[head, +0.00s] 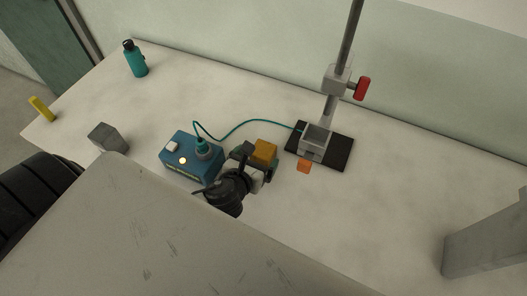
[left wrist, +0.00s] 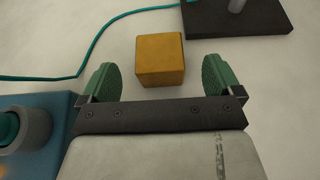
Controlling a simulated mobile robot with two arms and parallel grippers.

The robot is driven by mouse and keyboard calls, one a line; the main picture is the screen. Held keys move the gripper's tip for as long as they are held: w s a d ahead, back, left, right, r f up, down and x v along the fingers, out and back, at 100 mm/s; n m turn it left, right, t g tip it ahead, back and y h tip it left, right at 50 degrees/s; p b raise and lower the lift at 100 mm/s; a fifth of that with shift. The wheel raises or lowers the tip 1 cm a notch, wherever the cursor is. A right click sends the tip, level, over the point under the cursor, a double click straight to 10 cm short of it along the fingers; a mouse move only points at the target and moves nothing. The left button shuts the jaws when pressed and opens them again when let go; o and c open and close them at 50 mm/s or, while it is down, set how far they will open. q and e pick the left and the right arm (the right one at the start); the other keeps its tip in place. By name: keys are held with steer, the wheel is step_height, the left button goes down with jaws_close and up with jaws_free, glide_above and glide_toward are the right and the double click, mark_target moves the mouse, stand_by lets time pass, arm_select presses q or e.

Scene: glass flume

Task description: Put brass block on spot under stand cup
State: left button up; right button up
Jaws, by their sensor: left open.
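The brass block (head: 265,149) is a yellow-brown cube on the white table; it also shows in the left wrist view (left wrist: 160,58). My left gripper (head: 256,163) is open at the block. In the left wrist view the green fingertips (left wrist: 160,78) lie to either side of the block's near part, with a gap on each side. The stand has a dark base (head: 336,155) and a grey cup (head: 312,149) on its post. An orange spot (head: 304,166) shows on the table just in front of the cup. My right gripper is not in view.
A blue box (head: 180,160) with a teal knob stands left of my gripper. A teal cable (head: 238,125) runs from it to the stand. A grey block (head: 108,138), a teal bottle (head: 136,58) and a yellow piece (head: 41,108) are farther left. The table right of the stand is mostly clear.

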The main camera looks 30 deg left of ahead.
mark_target(264, 148)
arm_select(q)
steer(key=x, duration=0.4)
steer(key=shift+w+a+f+p, duration=0.15)
steer(key=shift+w+p, duration=0.1)
steer(key=shift+p, duration=0.15)
steer(key=shift+w+f, duration=0.25)
steer(key=shift+w, duration=0.15)
steer(key=c, duration=1.4)
steer(key=shift+r, duration=0.15)
jaws_close()
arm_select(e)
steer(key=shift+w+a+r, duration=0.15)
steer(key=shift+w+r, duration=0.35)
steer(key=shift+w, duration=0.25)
arm_select(q)
steer(key=shift+r, duration=0.1)
